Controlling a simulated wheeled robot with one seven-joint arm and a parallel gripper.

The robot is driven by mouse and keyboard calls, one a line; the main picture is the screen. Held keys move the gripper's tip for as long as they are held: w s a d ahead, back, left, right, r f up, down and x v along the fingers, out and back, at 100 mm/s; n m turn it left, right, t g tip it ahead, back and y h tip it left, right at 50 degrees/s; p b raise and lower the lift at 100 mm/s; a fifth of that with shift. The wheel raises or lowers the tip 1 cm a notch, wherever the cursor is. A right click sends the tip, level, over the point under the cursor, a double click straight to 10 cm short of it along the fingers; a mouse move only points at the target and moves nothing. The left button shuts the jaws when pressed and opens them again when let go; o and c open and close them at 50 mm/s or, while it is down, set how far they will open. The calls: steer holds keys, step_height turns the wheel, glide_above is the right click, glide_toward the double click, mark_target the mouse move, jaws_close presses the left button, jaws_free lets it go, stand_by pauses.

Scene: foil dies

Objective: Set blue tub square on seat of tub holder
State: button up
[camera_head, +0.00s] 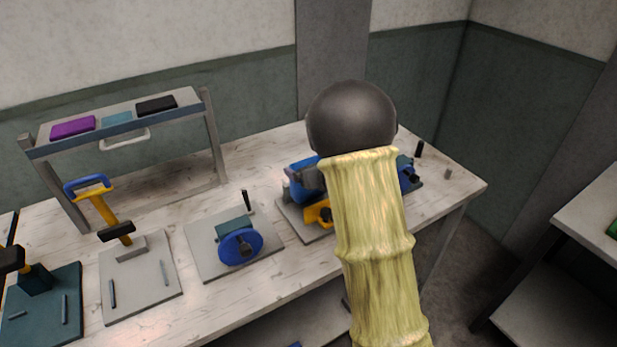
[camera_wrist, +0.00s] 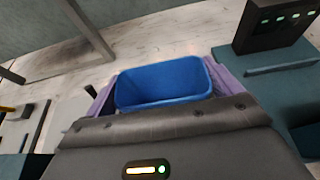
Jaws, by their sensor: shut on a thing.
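The blue tub (camera_wrist: 160,84) is between the two purple fingers of my gripper (camera_wrist: 163,90) in the wrist view, its open mouth showing. My gripper is shut on it. In the head view the tub (camera_head: 301,186) shows partly, left of my sleeved arm, over a grey plate (camera_head: 297,224) on the bench. A yellow part (camera_head: 318,214) stands below the tub, partly hidden by my arm. I cannot tell whether this is the tub holder, and its seat is not clearly seen. I cannot tell whether the tub touches anything beneath it.
Left on the bench (camera_head: 290,266) stand a plate with a blue wheel (camera_head: 240,246) and a plate with a yellow, blue-topped handle (camera_head: 102,208). A rack (camera_head: 75,143) stands behind. A dark box with green lights (camera_wrist: 275,24) is at right in the wrist view.

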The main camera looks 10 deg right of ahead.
steer(key=shift+f, duration=1.85)
steer(key=shift+f, duration=0.1)
steer(key=o, duration=1.1)
steer(key=shift+c, duration=0.2)
steer(key=b+v, duration=0.1)
steer(key=v, duration=1.1)
steer(key=shift+b, duration=0.35)
